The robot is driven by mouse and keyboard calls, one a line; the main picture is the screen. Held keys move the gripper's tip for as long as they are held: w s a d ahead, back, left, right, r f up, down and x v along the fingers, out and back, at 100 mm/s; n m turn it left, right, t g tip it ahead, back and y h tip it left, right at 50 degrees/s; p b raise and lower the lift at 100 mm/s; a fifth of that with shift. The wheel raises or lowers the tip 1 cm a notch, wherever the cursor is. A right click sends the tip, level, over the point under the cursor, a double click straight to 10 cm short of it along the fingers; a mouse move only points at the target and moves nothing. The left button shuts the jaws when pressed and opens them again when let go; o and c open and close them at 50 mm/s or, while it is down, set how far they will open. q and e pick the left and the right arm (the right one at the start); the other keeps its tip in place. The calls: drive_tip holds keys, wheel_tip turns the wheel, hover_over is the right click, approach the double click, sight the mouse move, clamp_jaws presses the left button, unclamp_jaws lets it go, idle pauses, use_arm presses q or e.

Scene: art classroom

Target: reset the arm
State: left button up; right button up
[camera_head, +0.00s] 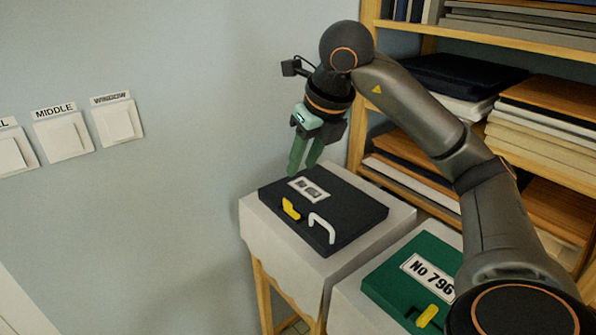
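My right arm comes in from the lower right and bends over at the top. Its gripper (301,170) points down with two green fingers, a narrow gap between them and nothing seen in it. The fingertips are above the far left part of a black case (350,207), near the wall. I cannot tell exactly how high they are above it. My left arm and gripper are not in view.
The black case, with a white handle (322,226) and yellow latch (291,209), lies on a cloth-covered stand (262,228). A green case (388,284) lies nearer. A loaded wooden shelf (540,165) is behind my arm. Wall switches (118,122) are at left.

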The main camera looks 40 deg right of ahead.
drive_tip(key=shift+s+r, duration=0.15)
drive_tip(key=shift+r, duration=0.15)
idle(0.4)
